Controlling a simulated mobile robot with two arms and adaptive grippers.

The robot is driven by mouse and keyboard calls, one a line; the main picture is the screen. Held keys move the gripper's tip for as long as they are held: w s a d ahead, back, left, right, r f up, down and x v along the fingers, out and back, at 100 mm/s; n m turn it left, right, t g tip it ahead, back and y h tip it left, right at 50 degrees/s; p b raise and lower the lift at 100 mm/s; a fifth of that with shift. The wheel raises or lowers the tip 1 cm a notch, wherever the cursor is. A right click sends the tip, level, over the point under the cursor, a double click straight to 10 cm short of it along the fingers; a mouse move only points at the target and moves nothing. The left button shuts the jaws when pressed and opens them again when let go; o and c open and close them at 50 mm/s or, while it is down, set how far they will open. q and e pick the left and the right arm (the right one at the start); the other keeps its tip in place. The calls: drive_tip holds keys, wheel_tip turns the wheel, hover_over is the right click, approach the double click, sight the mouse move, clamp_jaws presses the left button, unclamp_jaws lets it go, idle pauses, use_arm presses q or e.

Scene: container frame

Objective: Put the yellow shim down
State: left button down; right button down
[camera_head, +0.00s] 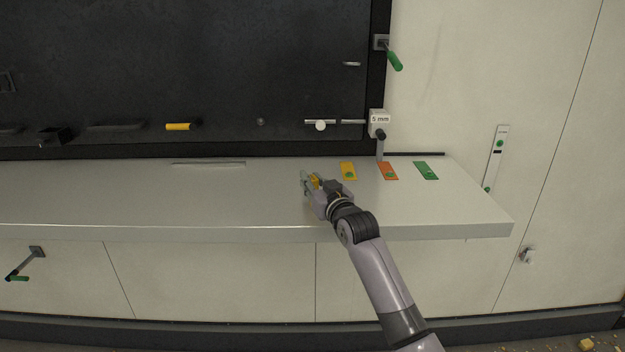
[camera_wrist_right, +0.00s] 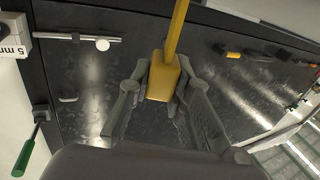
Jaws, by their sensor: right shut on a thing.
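My right gripper (camera_head: 308,179) is shut on the yellow shim (camera_head: 316,182), above or at the grey shelf (camera_head: 130,195); I cannot tell whether the shim touches it. In the right wrist view, the shim (camera_wrist_right: 163,78) is a yellow block between the two fingers (camera_wrist_right: 160,92), with a narrow yellow strip running up out of the picture. The fingers hide part of it in the head view. My left gripper is out of view.
An orange plate (camera_head: 386,165) and a green plate (camera_head: 424,166) lie further right on the shelf. A "5 mm" block (camera_head: 379,121) is at the dark panel's (camera_head: 200,60) lower right corner. The shelf left of my gripper is mostly clear, except a thin flat strip (camera_head: 208,163).

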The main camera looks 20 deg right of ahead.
drive_tip(key=c, duration=1.5)
unclamp_jaws()
drive_tip(key=shift+f, duration=0.1)
drive_tip(key=shift+o, duration=0.2)
drive_tip(key=shift+s, duration=0.1)
drive_tip(key=s+d+b, duration=0.1)
drive_tip(key=s+b, duration=0.2)
drive_tip(key=s, duration=0.8)
drive_tip(key=shift+s+d, duration=0.15)
drive_tip(key=shift+s, duration=0.25)
